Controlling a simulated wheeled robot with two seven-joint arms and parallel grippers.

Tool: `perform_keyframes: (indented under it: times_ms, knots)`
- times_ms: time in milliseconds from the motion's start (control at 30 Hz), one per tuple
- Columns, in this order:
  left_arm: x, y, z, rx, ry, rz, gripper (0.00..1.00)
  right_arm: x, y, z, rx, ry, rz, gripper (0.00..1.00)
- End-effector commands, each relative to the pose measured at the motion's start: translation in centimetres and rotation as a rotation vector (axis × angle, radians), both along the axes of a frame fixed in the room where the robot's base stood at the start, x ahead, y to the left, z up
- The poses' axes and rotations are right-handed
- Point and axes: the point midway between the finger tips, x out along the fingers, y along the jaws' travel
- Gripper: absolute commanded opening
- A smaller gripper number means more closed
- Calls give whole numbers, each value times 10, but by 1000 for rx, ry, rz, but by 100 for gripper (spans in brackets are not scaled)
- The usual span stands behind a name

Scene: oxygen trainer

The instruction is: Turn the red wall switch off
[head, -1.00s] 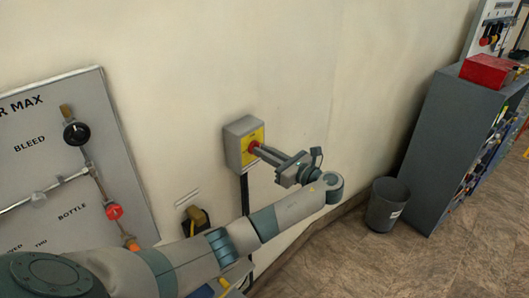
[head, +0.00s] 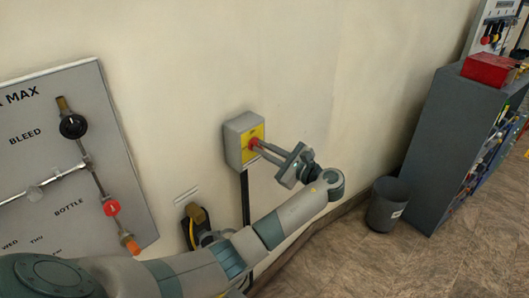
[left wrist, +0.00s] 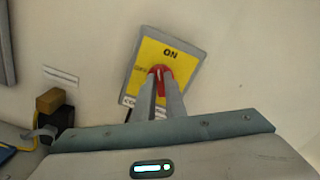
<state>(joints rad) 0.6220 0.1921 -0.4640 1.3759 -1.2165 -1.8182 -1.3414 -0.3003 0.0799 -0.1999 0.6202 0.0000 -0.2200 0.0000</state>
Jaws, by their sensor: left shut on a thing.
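The red wall switch is a red knob (left wrist: 160,71) on a yellow plate (left wrist: 171,61) with "ON" at its top and "OFF" at its left in the left wrist view. In the head view, its grey box (head: 236,146) is fixed to the wall. My left gripper (head: 259,146) reaches it from the right, shut on the red knob; it also shows in the left wrist view (left wrist: 160,84), with one finger on each side. The fingers hide part of the knob, so its exact angle is hard to read. My right gripper is not in view.
A grey panel (head: 35,119) with valves is on the wall at left. A black-and-brown fitting (head: 196,222) sits below the switch. A grey bin (head: 386,205) and a dark cabinet (head: 437,146) with a red box (head: 490,69) stand at right.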

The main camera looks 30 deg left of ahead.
Motion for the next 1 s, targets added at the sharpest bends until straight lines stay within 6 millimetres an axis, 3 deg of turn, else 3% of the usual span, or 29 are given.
perform_keyframes:
  times_ms: [1000]
  knots:
    - [-3, 0, -10, -154, -907, 2, 0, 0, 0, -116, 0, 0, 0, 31]
